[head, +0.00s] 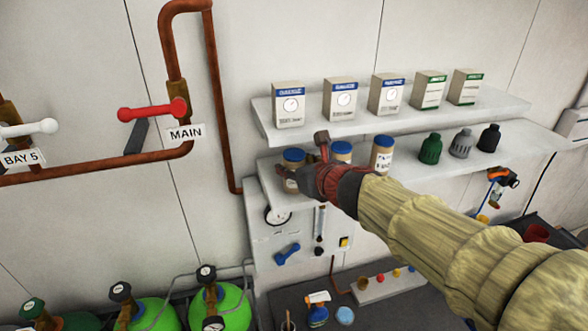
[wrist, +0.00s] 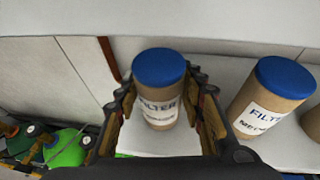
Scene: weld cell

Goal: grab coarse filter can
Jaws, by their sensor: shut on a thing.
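The filter can at the left end of the row (head: 292,157) is tan with a blue lid. In the wrist view this can (wrist: 158,70) stands upright between my fingers, its label reading FILTER over a smaller blurred word that looks like COARSE. My gripper (head: 303,168) is shut on this can, with one finger on each side; the wrist view shows both fingers (wrist: 160,100). The can is at the lower shelf, and I cannot tell whether its base touches it.
A second blue-lidded can (wrist: 272,95), labelled like MEDIUM, stands close on the right, with a third can (head: 382,153) beyond. The upper shelf (head: 265,118) with several boxes runs above. Bottles (head: 430,149) stand farther right. Green cylinders (head: 236,306) are below left.

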